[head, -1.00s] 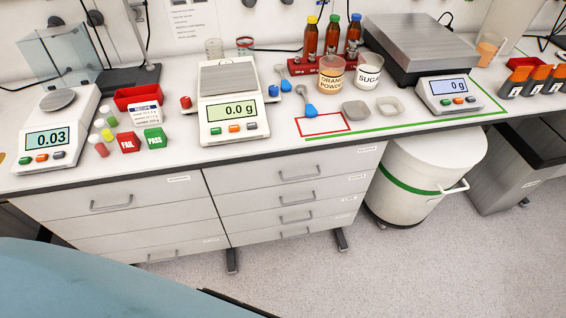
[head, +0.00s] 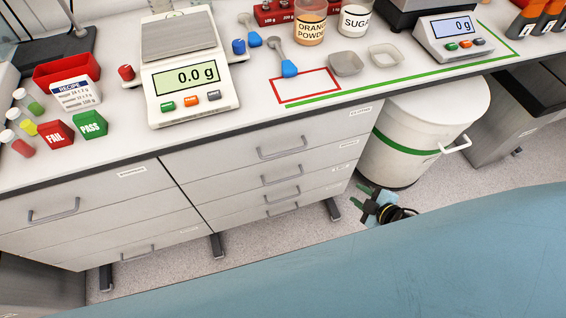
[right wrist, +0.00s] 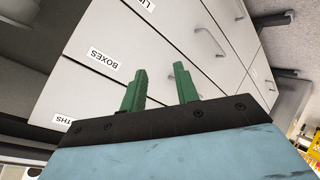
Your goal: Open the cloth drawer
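The drawer unit shows under the bench in the head view, with a stack of drawers on the right (head: 232,182) and wider ones on the left (head: 95,222). All look shut, and their labels are too small to read there. In the right wrist view, a partly cut label ending in "THS" (right wrist: 75,119) sits on a drawer front at lower left, near a "BOXES" label (right wrist: 105,60). My right gripper (head: 361,202) is open and empty, its green fingers apart in the right wrist view (right wrist: 160,82). It is right of the drawer stack, apart from the handles. My left gripper is not in view.
A white bin (head: 424,135) with a green band stands right of the drawers, close behind my right gripper. The bench (head: 235,137) carries a scale (head: 187,82), a red tray (head: 66,70) and scoops. Free floor (head: 240,242) lies before the drawers.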

